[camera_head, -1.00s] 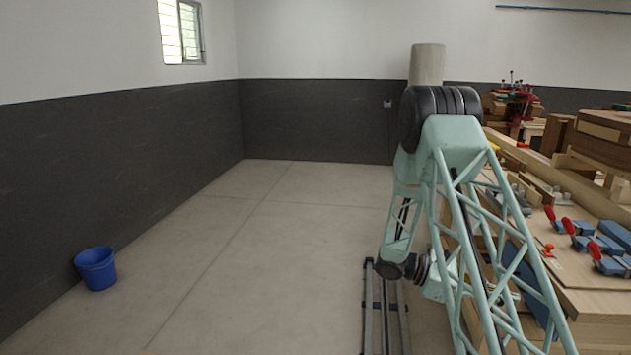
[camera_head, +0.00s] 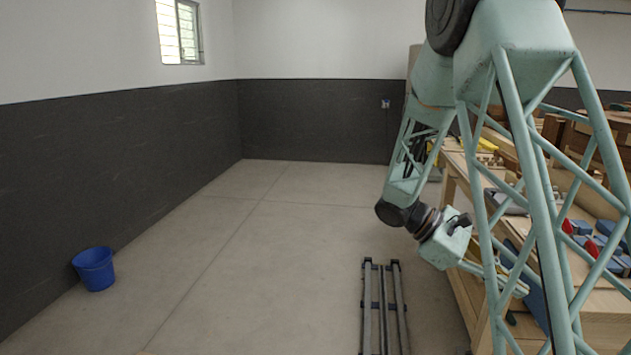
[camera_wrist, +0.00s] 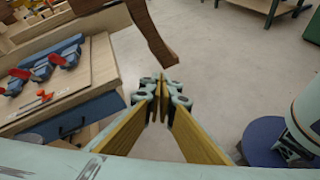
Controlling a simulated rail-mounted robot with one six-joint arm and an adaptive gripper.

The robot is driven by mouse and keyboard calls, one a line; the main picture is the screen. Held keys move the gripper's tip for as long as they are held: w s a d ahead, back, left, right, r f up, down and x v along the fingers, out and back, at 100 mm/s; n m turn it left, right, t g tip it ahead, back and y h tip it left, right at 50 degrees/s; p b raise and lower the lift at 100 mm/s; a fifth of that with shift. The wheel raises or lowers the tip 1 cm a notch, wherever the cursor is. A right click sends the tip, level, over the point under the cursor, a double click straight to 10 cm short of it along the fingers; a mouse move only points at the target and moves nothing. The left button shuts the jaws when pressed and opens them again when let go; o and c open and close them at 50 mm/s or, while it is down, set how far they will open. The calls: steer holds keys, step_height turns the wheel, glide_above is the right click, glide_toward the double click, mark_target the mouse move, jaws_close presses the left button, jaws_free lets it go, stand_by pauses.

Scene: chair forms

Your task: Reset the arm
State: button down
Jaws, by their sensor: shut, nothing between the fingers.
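My arm fills the right side of the head view, with its elbow raised past the top edge and the forearm hanging down. My gripper (camera_head: 517,287) is at the low end of the arm, beside the workbench (camera_head: 455,250) and partly hidden behind the lattice of my upper link. In the wrist view my gripper (camera_wrist: 162,79) has its fingertips together with nothing between them. A brown curved wooden piece (camera_wrist: 150,32) shows just beyond the fingertips; I cannot tell its distance from them.
The workbench also shows at left in the wrist view (camera_wrist: 103,62), bearing blue and red clamps (camera_wrist: 66,50). A rail track (camera_head: 384,305) lies on the floor. A blue bucket (camera_head: 95,268) stands by the left wall. The floor in the middle is clear.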

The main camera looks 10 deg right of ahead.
steer(key=s+a+r+m+t+y, duration=0.2)
steer(key=s+a+r, duration=0.3)
steer(key=s+a, duration=0.4)
steer(key=s+a+r+m+t+y, duration=0.3)
steer(key=s+a+r+t+y, duration=0.2)
steer(key=s+a, duration=0.4)
steer(key=s+a+r+m+t+y, duration=0.2)
steer(key=s+a+r, duration=0.3)
steer(key=s+a, duration=0.4)
steer(key=shift+s+a+r+m+t+y, duration=0.3)
steer(key=shift+a+t+y, duration=0.45)
steer(key=shift+a, duration=1.45)
steer(key=shift+w, duration=0.1)
